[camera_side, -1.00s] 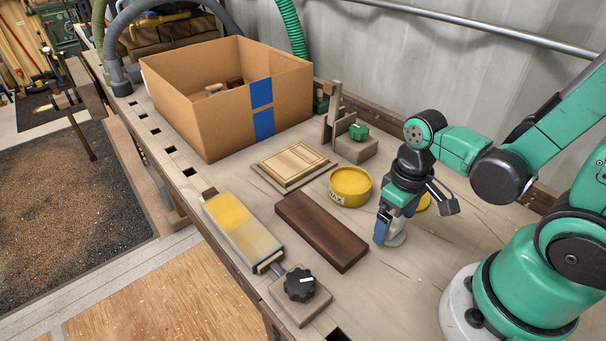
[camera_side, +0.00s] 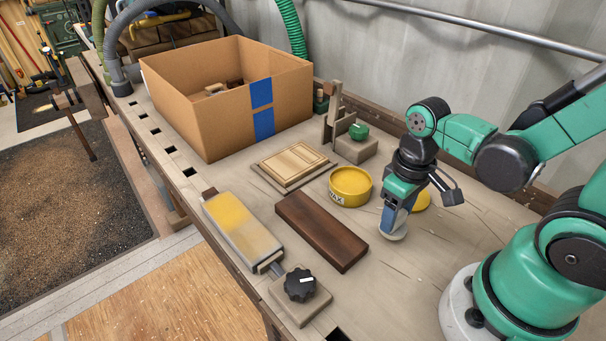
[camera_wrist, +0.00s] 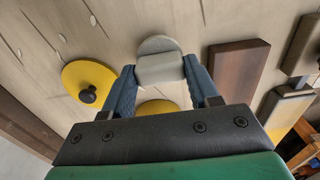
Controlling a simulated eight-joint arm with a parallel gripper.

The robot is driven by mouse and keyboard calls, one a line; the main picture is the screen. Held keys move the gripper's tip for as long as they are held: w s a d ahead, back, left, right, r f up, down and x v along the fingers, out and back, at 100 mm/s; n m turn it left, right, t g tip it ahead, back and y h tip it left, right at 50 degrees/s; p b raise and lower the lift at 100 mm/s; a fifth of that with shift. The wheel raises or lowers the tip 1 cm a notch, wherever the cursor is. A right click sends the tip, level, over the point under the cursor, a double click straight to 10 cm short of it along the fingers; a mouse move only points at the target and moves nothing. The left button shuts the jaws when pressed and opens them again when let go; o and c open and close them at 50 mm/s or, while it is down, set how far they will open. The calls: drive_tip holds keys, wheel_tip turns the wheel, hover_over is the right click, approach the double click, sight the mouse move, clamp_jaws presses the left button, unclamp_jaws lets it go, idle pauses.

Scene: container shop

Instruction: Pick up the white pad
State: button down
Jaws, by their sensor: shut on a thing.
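The white pad (camera_wrist: 160,45) is a small round pad with a grey-white block-like grip, held between my fingertips in the wrist view. In the side view the pad (camera_side: 393,235) shows below my gripper (camera_side: 397,216), close above the bench top; I cannot tell whether it is fully clear of it. My gripper also shows in the wrist view (camera_wrist: 160,72), its two blue fingers closed on the pad's grip from both sides.
A yellow wax tin (camera_side: 350,187) and a dark wood block (camera_side: 321,231) lie left of my gripper. A yellow lid with a black knob (camera_wrist: 88,82) is close by. A sanding block (camera_side: 242,228), black dial (camera_side: 299,285), framed panel (camera_side: 293,164) and cardboard box (camera_side: 212,118) stand farther left.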

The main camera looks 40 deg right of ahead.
wheel_tip(320, 180, up, 18)
drive_tip(key=shift+r, duration=0.25)
idle(0.3)
drive_tip(key=c, duration=0.9)
unclamp_jaws()
drive_tip(key=c, duration=0.4)
drive_tip(key=shift+c, duration=0.2)
